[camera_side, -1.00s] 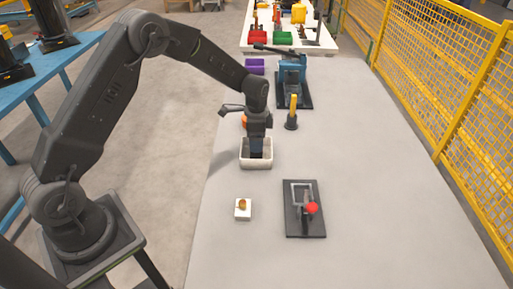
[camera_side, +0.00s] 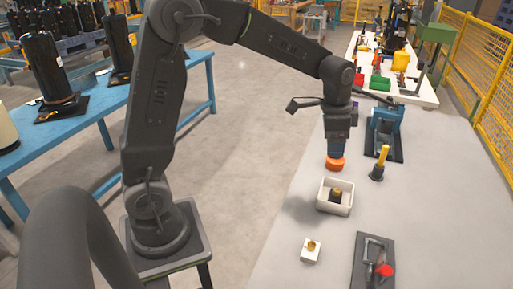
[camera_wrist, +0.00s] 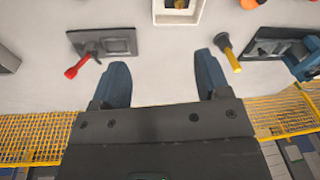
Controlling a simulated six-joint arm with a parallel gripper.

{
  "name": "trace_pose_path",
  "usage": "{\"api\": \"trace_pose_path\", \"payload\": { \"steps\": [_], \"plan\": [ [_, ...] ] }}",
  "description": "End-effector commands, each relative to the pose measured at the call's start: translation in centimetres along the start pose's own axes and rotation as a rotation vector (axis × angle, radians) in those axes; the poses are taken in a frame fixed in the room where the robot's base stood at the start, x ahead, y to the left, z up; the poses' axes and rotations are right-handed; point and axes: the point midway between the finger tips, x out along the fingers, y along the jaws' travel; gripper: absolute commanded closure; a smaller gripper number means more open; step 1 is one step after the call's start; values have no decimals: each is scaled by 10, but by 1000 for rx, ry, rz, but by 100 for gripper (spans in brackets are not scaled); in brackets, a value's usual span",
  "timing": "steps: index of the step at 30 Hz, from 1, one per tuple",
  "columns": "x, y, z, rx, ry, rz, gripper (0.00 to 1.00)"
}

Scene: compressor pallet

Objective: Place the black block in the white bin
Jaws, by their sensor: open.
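The white bin (camera_side: 334,210) stands on the grey table below my gripper. It is also at the top edge of the wrist view (camera_wrist: 177,20). The black block (camera_side: 336,200) lies inside the bin, with a brass-coloured part on top. In the wrist view the block (camera_wrist: 180,4) is cut off by the top edge. My gripper (camera_side: 337,155) is raised above and slightly behind the bin in the side view, apart from the block. In the wrist view its two blue fingers are wide apart with nothing between them (camera_wrist: 161,70).
A small white block with a brass part (camera_side: 310,251) and a red-handled clamp (camera_side: 373,262) stand nearer the camera. A yellow-handled tool (camera_side: 380,163) stands right of the bin. An orange object (camera_side: 335,164) is behind it, and a blue vise (camera_side: 385,131) is farther back.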

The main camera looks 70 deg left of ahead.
Motion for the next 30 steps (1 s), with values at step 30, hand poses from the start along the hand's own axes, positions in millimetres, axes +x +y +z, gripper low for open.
{"api": "trace_pose_path", "payload": {
  "steps": [30],
  "plan": [
    [-92,141,166,-554,340,-84,31]
  ]
}}
